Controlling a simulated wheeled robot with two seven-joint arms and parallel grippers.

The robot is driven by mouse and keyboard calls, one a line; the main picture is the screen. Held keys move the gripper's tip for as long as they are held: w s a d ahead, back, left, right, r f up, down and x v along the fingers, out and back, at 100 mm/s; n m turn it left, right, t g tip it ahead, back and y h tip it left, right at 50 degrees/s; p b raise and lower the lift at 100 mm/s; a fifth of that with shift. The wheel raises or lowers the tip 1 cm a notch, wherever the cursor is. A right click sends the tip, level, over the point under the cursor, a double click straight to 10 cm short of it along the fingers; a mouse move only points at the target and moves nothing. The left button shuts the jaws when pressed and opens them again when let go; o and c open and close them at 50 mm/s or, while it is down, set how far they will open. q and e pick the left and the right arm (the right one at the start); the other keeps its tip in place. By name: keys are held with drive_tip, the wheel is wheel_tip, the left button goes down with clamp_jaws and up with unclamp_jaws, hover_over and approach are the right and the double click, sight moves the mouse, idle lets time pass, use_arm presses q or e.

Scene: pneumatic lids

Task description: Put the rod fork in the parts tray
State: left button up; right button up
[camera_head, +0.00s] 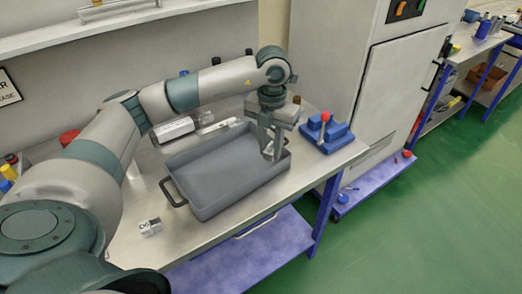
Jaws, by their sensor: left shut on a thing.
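The parts tray is a grey, open, rectangular tray (215,172) with a dark handle on its left end, standing on the metal bench. It looks empty where I can see inside. My left gripper (270,151) points down over the tray's right end. It is shut on a small light-metal piece, taken as the rod fork (268,154), mostly hidden by the fingers. I cannot tell whether the piece touches the tray. My right gripper is not in view.
A small silver metal part (150,227) lies on the bench (185,238) in front of the tray's left end. A blue fixture (327,134) with a red knob stands right of the tray. A grey cabinet (385,95) rises behind it.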

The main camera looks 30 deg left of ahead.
use_arm(q)
drive_tip(key=a+f, duration=0.1)
drive_tip(key=w+a, duration=0.1)
drive_tip(key=a+f+p, duration=0.1)
drive_tip(key=a, duration=0.1)
drive_tip(key=shift+w+f, duration=0.3)
drive_tip(key=shift+w, duration=0.05)
drive_tip(key=shift+d, duration=0.1)
drive_tip(key=shift+f+p, duration=0.45)
drive_tip(key=shift+f, duration=0.05)
wheel_tip(320, 180, down, 2)
drive_tip(key=shift+p, duration=0.55)
drive_tip(key=shift+f, duration=0.5)
